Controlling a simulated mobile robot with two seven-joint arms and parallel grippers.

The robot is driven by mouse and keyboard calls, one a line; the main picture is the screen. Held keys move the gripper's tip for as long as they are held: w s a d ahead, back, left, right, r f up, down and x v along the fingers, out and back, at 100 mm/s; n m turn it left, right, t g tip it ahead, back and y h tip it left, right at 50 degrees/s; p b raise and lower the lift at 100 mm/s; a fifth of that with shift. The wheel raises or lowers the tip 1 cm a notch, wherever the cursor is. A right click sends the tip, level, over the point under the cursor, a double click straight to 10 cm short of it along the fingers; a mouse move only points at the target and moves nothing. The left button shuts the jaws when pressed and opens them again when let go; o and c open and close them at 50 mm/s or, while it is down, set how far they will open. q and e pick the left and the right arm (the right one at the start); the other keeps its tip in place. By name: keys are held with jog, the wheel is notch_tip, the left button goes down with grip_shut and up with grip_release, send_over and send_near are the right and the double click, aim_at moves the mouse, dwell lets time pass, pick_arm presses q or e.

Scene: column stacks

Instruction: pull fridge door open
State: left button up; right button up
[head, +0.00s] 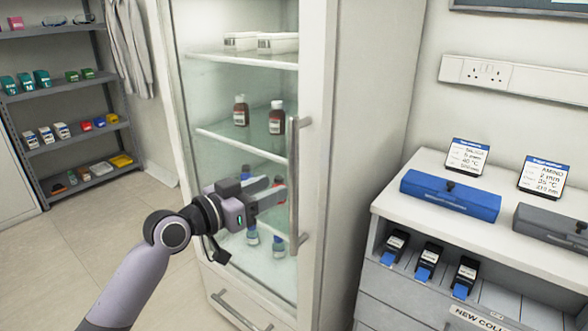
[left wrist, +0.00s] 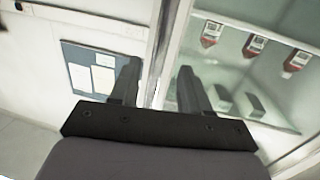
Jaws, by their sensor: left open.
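The fridge (head: 365,120) is tall and white, with a glass door (head: 215,100) that looks shut. Its door handle (head: 294,215) is a grey vertical bar on the right side of the door frame. My left gripper (head: 279,195) is open in front of the door, its fingertips close to the handle at mid height. Whether they touch the handle, I cannot tell. In the left wrist view the two fingers of my left gripper (left wrist: 160,85) stand apart, with a pale door-frame edge showing behind the gap. My right gripper is not in view.
Bottles (head: 276,118) and boxes stand on shelves behind the glass. A drawer handle (head: 240,311) is below the door. A white counter (head: 400,190) with a blue case (head: 450,195) stands at right. Open floor (head: 105,240) lies at left, before a grey shelf rack (head: 70,92).

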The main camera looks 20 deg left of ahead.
aim_at(290, 165)
pick_arm(q)
jog(key=r, duration=0.1)
jog(key=w+r, duration=0.1)
jog(key=r, duration=0.1)
jog(key=shift+d+r+m+h, duration=0.15)
jog(key=shift+m+h, duration=0.15)
jog(key=shift+h, duration=0.1)
jog(key=shift+p+x, duration=0.5)
jog(key=shift+x, duration=2.75)
grip_shut()
